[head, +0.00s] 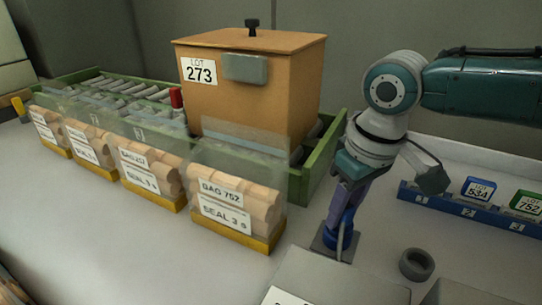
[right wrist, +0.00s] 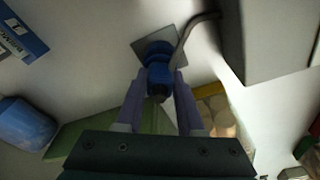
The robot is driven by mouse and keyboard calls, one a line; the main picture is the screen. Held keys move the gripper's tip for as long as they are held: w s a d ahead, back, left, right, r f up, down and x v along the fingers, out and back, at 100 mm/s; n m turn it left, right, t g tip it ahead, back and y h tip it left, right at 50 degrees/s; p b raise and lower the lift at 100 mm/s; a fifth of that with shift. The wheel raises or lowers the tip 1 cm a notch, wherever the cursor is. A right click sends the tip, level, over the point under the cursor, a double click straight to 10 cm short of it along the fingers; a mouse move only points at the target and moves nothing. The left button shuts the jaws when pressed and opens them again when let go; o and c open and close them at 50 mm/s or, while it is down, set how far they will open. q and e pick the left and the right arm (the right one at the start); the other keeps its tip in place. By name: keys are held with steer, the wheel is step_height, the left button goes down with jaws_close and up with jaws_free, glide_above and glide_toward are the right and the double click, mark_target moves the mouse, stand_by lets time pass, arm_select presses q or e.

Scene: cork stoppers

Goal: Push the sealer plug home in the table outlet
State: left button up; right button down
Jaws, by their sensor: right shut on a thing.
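My right gripper (head: 343,222) points down with its purple fingers shut on the blue sealer plug (head: 333,239). In the right wrist view the plug (right wrist: 158,76) sits between the two fingertips (right wrist: 157,88). The plug is over the dark square plate of the table outlet (head: 321,243), and the plate also shows in the right wrist view (right wrist: 143,48). A grey cable (right wrist: 186,38) runs from beside the plug. The plug and fingers hide the outlet's opening, so I cannot tell how deep the plug sits. My left gripper is not in view.
Bags of corks (head: 236,205) stand in yellow-based holders left of the outlet. Behind them is a green-edged roller tray (head: 323,165) with a brown lidded box (head: 252,95). A grey box (head: 335,280) and a grey ring (head: 416,264) are in front. A blue rack (head: 450,205) is right.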

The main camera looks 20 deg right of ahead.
steer(key=shift+f+b, duration=0.3)
steer(key=shift+f, duration=0.25)
steer(key=shift+c, duration=2.2)
jaws_free()
steer(key=shift+r, duration=0.15)
steer(key=shift+r, duration=0.35)
step_height(320, 180, up, 9)
steer(key=s+p, duration=0.1)
steer(key=p, duration=0.2)
steer(key=shift+s+d, duration=0.15)
steer(key=shift+s, duration=0.05)
